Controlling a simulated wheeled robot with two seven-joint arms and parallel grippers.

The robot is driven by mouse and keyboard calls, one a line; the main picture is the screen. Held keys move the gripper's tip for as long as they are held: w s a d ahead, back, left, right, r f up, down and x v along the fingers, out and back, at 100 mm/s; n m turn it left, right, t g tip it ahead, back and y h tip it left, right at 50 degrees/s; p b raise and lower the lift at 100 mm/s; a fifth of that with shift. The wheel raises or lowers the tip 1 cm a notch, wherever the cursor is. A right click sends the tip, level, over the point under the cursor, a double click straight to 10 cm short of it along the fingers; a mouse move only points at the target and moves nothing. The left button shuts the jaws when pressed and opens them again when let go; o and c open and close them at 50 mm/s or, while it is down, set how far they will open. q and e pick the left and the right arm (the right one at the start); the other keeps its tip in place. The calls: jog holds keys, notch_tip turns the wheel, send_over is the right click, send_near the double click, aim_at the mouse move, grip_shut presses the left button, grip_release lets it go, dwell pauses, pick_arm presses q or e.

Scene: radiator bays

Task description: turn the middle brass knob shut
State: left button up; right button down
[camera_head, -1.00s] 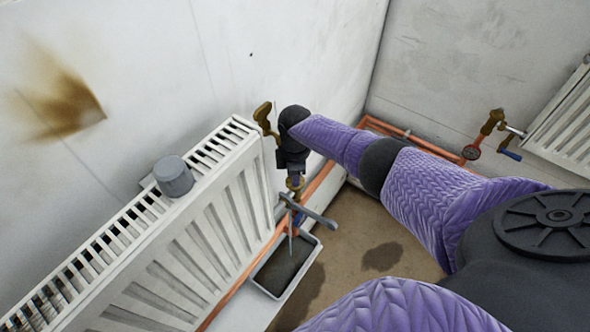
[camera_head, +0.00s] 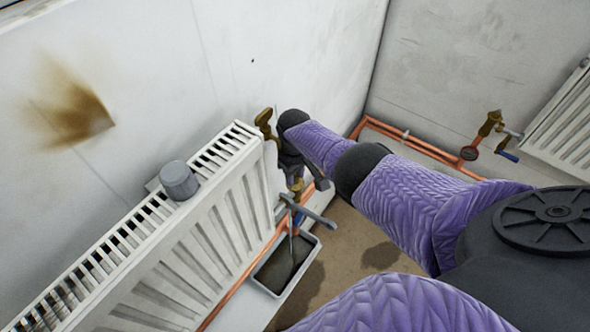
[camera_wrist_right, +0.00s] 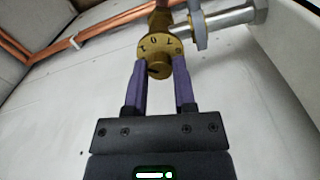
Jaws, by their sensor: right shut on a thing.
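The brass knob (camera_wrist_right: 158,50) is round with engraved marks on its rim, at the top middle of the right wrist view. It sits on a valve joined to a silver pipe fitting (camera_wrist_right: 228,20). My right gripper (camera_wrist_right: 160,68) is shut on it, one purple finger on each side. In the head view, my right gripper (camera_head: 295,180) is at the valve beside the near radiator's (camera_head: 200,240) right end, mostly dark and small. The knob is largely hidden there by the gripper. My left gripper is not in view.
A grey lever (camera_head: 307,210) juts out just below the gripper. A thin stream falls into a dark tray (camera_head: 262,285) on the floor. A grey cylinder (camera_head: 179,180) stands on the radiator. Copper pipes (camera_head: 420,146) and another brass valve (camera_head: 490,123) are at the right.

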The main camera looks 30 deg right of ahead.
jog(key=m, duration=0.4)
jog(key=shift+m, duration=2.3)
jog(key=shift+c, duration=2.1)
grip_release()
